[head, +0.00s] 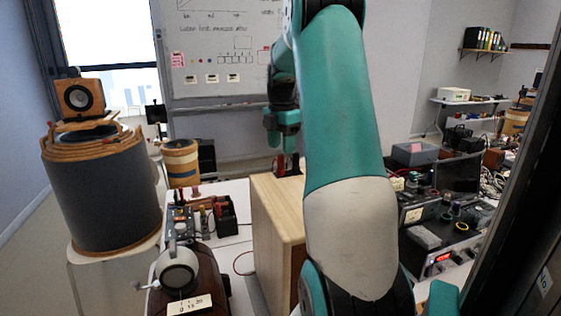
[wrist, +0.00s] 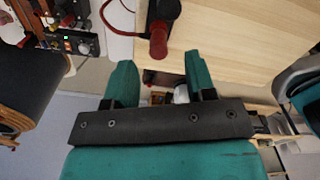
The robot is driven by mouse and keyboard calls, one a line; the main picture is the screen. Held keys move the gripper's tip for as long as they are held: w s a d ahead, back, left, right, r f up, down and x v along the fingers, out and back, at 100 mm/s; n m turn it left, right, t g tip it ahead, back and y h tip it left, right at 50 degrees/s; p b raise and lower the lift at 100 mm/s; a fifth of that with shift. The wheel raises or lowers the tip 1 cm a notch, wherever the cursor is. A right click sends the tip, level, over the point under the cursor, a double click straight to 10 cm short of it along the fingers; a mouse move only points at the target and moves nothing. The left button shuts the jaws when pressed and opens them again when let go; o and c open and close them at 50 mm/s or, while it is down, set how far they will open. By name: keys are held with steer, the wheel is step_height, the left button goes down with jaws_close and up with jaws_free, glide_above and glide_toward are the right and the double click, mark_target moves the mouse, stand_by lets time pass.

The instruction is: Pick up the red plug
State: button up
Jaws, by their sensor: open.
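The red plug (wrist: 158,42) shows in the wrist view, at the edge of the pale wooden box (wrist: 240,35), joined to or against a black part (wrist: 165,9). In the head view a small red piece (head: 279,166), which looks like the same plug, sits at the top of the wooden box (head: 277,232). My gripper (wrist: 160,75) is open and empty. In the wrist view the plug lies just beyond the fingertips, roughly in line with the gap between them. In the head view my gripper (head: 281,130) hangs above the box, and my arm hides part of the box.
A dark drum (head: 100,195) with a small speaker (head: 80,98) stands at the left. Electronics (head: 445,260) crowd the bench at the right.

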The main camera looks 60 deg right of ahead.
mark_target(280, 155)
steer(key=shift+w+f+p, duration=0.15)
steer(key=shift+f+p, duration=0.8)
steer(key=shift+f, duration=1.8)
jaws_close()
steer(key=shift+r, duration=0.1)
step_height(280, 155, up, 20)
steer(key=b, duration=0.2)
step_height(280, 155, up, 4)
steer(key=p, duration=0.4)
steer(key=shift+w+a, duration=0.1)
